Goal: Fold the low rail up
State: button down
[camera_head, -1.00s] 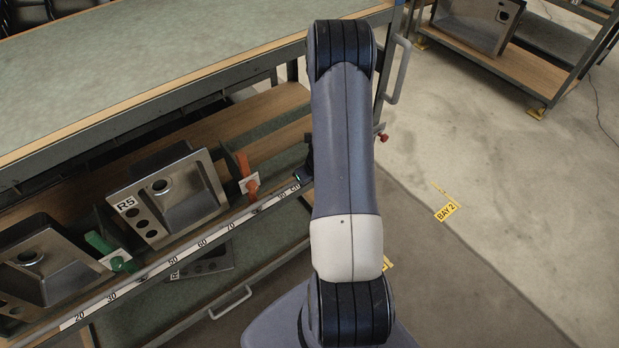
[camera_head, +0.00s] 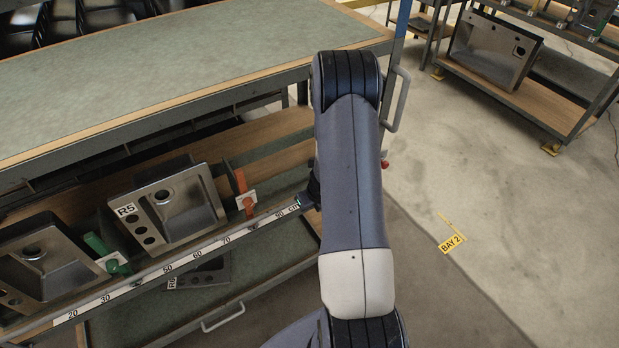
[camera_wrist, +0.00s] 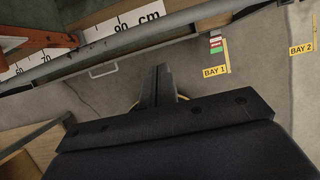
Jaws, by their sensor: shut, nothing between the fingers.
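The low rail (camera_head: 198,250) is a long grey bar with a white centimetre scale. It runs slantwise along the front of the lower shelf, in front of the sinks, and its right end passes near my wrist. In the wrist view the rail (camera_wrist: 178,28) crosses the top, with the scale's end by the "90 cm" marks. My gripper (camera_wrist: 160,70) is shut and empty, its dark fingertips just below the rail in that picture. I cannot tell whether they touch it. In the head view my arm hides most of the gripper.
A sink marked R5 (camera_head: 178,208) and another sink (camera_head: 50,255) lean on the lower shelf, with a green clamp (camera_head: 117,266) and an orange clamp (camera_head: 246,200) beside them. A drawer handle (camera_head: 224,314) sits below. The floor on the right is open; another rack (camera_head: 540,105) stands beyond.

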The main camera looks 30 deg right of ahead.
jog(key=w+r+p, duration=0.4)
jog(key=r, duration=0.3)
jog(key=shift+w+a+r, duration=0.15)
jog(key=shift+w+r, duration=0.1)
jog(key=shift+w, duration=0.05)
jog(key=shift+f, duration=0.1)
dwell(0.5)
jog(key=s+f+b, duration=0.5)
jog(key=f, duration=0.3)
dwell(0.5)
jog(key=shift+f, duration=0.1)
